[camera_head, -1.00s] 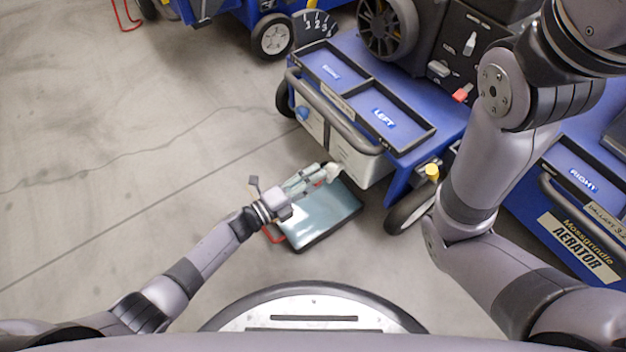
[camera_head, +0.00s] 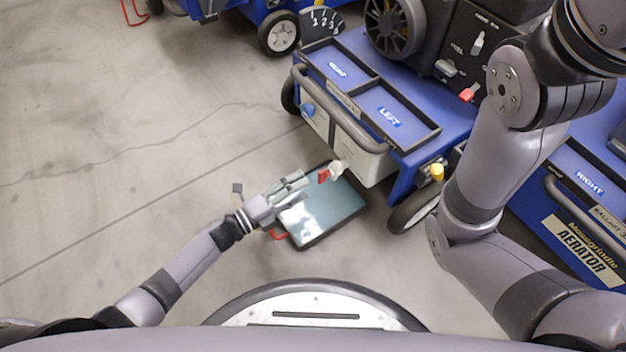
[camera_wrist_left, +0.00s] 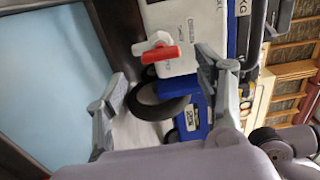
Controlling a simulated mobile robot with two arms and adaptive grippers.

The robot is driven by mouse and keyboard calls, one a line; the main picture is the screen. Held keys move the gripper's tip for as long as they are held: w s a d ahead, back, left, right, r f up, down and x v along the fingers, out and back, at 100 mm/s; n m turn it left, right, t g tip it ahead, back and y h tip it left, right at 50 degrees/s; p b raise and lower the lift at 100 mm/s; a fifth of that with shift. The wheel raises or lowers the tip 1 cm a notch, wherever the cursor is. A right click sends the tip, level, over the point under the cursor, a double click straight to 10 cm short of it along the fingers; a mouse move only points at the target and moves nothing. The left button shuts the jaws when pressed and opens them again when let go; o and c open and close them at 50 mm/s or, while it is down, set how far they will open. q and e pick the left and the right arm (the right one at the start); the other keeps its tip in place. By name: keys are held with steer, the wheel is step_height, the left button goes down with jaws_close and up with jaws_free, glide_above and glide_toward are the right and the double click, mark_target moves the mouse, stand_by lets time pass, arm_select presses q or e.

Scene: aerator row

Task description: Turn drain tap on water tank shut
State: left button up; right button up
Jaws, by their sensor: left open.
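The white water tank (camera_head: 363,160) sits under the tray at the near end of the blue machine. Its drain tap has a red lever (camera_head: 324,176) on a white body (camera_head: 337,168). In the left wrist view the red lever (camera_wrist_left: 161,54) points sideways from the tap, in front of the white tank (camera_wrist_left: 192,28). My left gripper (camera_head: 305,186) is open and empty, just short of the tap. In the left wrist view its fingers (camera_wrist_left: 164,74) are spread, with the lever beyond and between them. My right arm shows at the right, but its gripper is out of view.
A dark-rimmed pan (camera_head: 338,216) with a shiny blue-green surface lies on the floor below the tap and my left gripper. A machine wheel (camera_head: 414,212) stands right of it. Another blue machine (camera_head: 555,235) is at the right. The floor at left is clear.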

arm_select(q)
steer(key=v, duration=0.6)
steer(key=shift+s+a, duration=0.1)
stand_by(0.3)
